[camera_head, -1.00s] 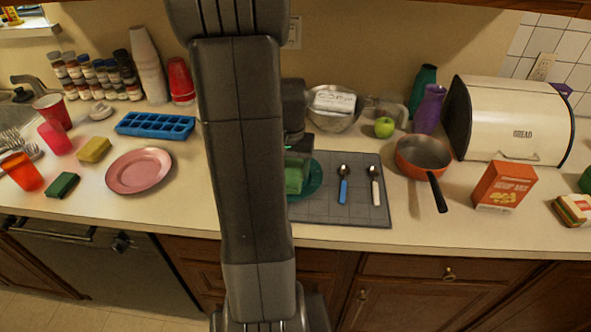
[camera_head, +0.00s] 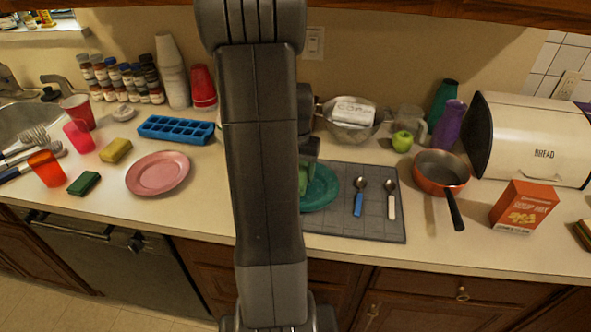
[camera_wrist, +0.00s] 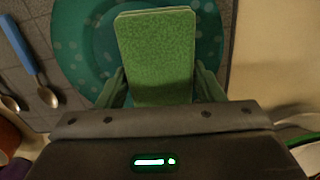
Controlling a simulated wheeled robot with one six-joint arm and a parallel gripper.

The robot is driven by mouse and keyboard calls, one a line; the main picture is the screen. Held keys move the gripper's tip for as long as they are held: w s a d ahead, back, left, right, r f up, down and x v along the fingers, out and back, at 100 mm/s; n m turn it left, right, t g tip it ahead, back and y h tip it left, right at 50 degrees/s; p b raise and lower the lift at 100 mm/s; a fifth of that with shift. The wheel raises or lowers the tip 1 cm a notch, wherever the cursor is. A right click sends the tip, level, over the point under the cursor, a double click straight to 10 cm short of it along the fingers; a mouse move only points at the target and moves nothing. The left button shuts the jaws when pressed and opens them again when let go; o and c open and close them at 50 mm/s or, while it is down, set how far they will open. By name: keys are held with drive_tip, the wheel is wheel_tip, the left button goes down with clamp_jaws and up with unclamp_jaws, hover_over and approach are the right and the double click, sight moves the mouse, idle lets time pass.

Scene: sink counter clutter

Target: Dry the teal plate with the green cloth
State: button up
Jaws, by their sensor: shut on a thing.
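The teal plate (camera_head: 322,190) lies on the grey mat (camera_head: 352,228), its left part hidden behind my arm in the head view. In the wrist view the plate (camera_wrist: 80,50) shows pale dots and fills the upper middle. My gripper (camera_wrist: 160,85) is shut on the green cloth (camera_wrist: 157,45), a folded rectangular pad that covers the middle of the plate in that view. In the head view a bit of the green cloth (camera_head: 303,180) shows over the plate beside my arm. I cannot tell whether the cloth touches the plate.
A blue-handled spoon (camera_head: 359,200) and a white-handled spoon (camera_head: 391,203) lie right of the plate on the mat. An orange pan (camera_head: 440,175) is further right. A colander (camera_head: 352,128) stands behind. A pink plate (camera_head: 158,173) and blue ice tray (camera_head: 176,130) are on the left.

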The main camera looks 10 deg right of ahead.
sight(315, 194)
drive_tip(key=shift+s+d, duration=2.1)
drive_tip(key=shift+d, duration=0.25)
drive_tip(key=shift+w+a+f, duration=0.1)
drive_tip(key=shift+w+a, duration=0.5)
drive_tip(key=shift+a, duration=0.45)
drive_tip(key=shift+w+a, duration=0.55)
drive_tip(key=shift+a, duration=0.5)
drive_tip(key=shift+w+a+f, duration=0.1)
drive_tip(key=shift+w+a, duration=0.5)
drive_tip(key=shift+a, duration=0.45)
drive_tip(key=shift+s+d, duration=0.65)
drive_tip(key=shift+d, duration=0.35)
drive_tip(key=shift+s+d, duration=0.6)
drive_tip(key=shift+d, duration=0.45)
drive_tip(key=shift+s+d, duration=0.65)
drive_tip(key=shift+d, duration=0.35)
drive_tip(key=shift+r, duration=0.1)
wheel_tip(315, 194, up, 6)
drive_tip(key=p, duration=0.4)
drive_tip(key=shift+r+p, duration=0.1)
drive_tip(key=shift+p, duration=0.2)
wheel_tip(315, 194, up, 3)
drive_tip(key=shift+f+p, duration=0.1)
drive_tip(key=shift+p, duration=1)
